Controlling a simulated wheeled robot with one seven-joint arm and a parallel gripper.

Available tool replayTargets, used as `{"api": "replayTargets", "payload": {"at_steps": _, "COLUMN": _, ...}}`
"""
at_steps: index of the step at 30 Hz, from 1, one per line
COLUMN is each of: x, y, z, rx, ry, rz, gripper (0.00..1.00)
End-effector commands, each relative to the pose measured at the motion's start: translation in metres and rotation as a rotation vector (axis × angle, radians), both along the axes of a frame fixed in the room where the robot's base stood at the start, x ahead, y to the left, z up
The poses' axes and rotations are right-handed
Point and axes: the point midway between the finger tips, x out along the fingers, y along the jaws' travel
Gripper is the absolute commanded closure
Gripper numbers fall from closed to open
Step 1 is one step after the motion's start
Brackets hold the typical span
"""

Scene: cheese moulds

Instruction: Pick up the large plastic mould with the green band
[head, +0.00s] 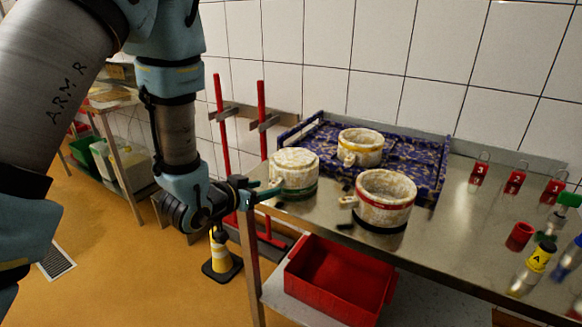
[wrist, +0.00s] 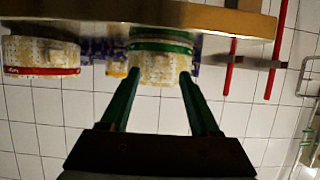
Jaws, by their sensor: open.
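The large plastic mould with the green band (head: 295,166) stands at the table's left end. My gripper (head: 268,193) is at the table's left edge, close to this mould's left side. In the wrist view, which is upside down, the mould (wrist: 158,66) appears between the tips of my open gripper (wrist: 160,74). No grip on it shows; I cannot tell whether a finger touches it.
A similar mould with a red band (head: 384,196) stands to the right, and a yellow-banded one (head: 360,146) sits in the blue patterned tray (head: 430,150) behind. Red tags (head: 480,172) and small containers (head: 520,236) are at the right. A red crate (head: 338,280) is on the lower shelf.

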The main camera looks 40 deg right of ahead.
Motion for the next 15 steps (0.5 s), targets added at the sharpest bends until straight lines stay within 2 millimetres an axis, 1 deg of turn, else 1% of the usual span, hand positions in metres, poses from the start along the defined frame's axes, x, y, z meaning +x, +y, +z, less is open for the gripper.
{"api": "replayTargets", "payload": {"at_steps": 5, "x": 0.003, "y": -0.009, "z": -0.003, "rx": 0.002, "ry": 0.0, "rz": 0.0, "gripper": 0.38}}
{"api": "replayTargets", "payload": {"at_steps": 15, "x": 0.013, "y": -0.045, "z": -0.02, "rx": 0.002, "ry": 0.0, "rz": 0.0, "gripper": 0.38}}
